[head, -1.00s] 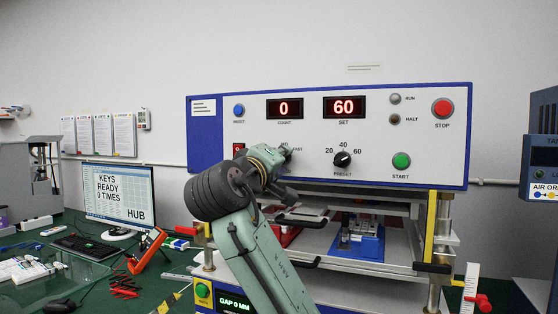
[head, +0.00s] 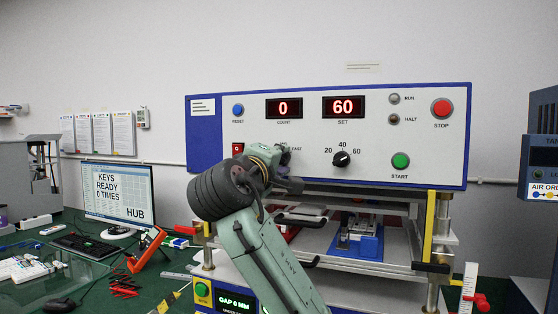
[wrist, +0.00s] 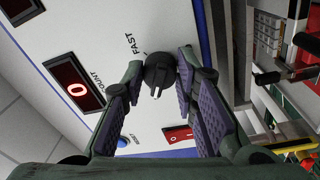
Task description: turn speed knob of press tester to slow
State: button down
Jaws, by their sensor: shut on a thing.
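The press tester (head: 430,150) has a white front panel with a blue edge. Its black speed knob (wrist: 160,72) shows in the wrist view beside the printed word FAST, with a white pointer line towards the lower part of that picture. My gripper (wrist: 162,66) is shut on the speed knob, one purple-padded finger on each side. In the head view my gripper (head: 281,157) is against the panel's lower left part and hides the knob and most of its lettering. I cannot read a SLOW label.
A red switch (wrist: 178,134) lies close to my fingers. The count display (head: 284,108) reads 0 and the set display (head: 344,107) reads 60. The preset knob (head: 342,159) and green start button (head: 400,160) are to the right. Black handles (head: 300,220) stick out below.

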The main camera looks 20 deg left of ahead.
jog(key=c, duration=1.3)
grip_release()
jog(key=s, duration=0.8)
jog(key=s+f, duration=0.1)
jog(key=s, duration=0.3)
jog(key=shift+d, duration=0.1)
jog(key=shift+r, duration=0.1)
